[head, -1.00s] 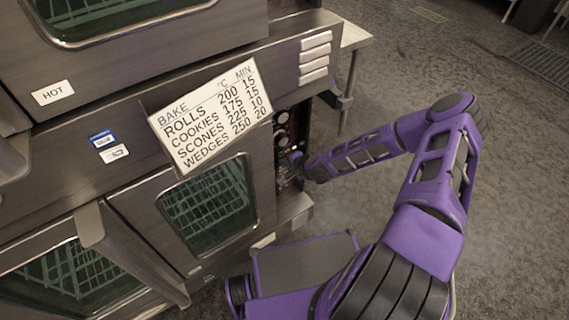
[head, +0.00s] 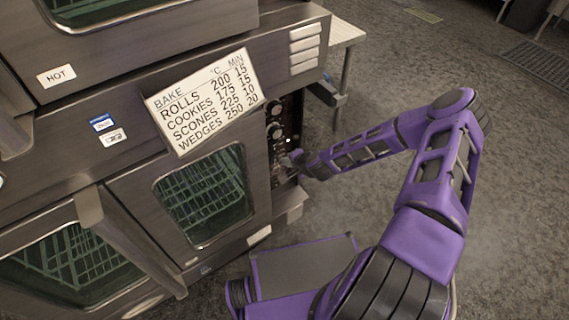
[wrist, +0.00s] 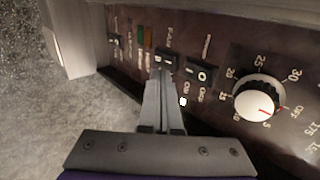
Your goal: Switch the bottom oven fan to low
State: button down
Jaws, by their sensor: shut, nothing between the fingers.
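The bottom oven (head: 130,195) has a dark control panel at its right edge, seen at a slant in the head view. In the wrist view the panel (wrist: 225,50) shows close up, with dark rocker switches. One switch (wrist: 168,60) is right at my fingertips, and a second switch (wrist: 202,74) with a round mark is just right of it. The lettering is small and turned, so I cannot read the fan label surely. My gripper (wrist: 165,78) is shut and empty, its tips at or touching the first switch; they partly hide it. In the head view my gripper (head: 293,160) is at the panel.
A white timer knob (wrist: 259,98) is right of the switches. Another small switch (wrist: 113,40) and coloured lamps (wrist: 145,37) are to the left. A baking chart (head: 203,102) hangs on the oven front. A table (head: 345,35) stands behind; open floor lies right.

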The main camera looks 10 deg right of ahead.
jog(key=w+r+p+v, duration=0.1)
jog(key=p+v, duration=0.1)
jog(key=v, duration=0.8)
jog(key=shift+w+a+r, duration=0.15)
jog(key=shift+a+r, duration=0.05)
jog(key=shift+a, duration=0.05)
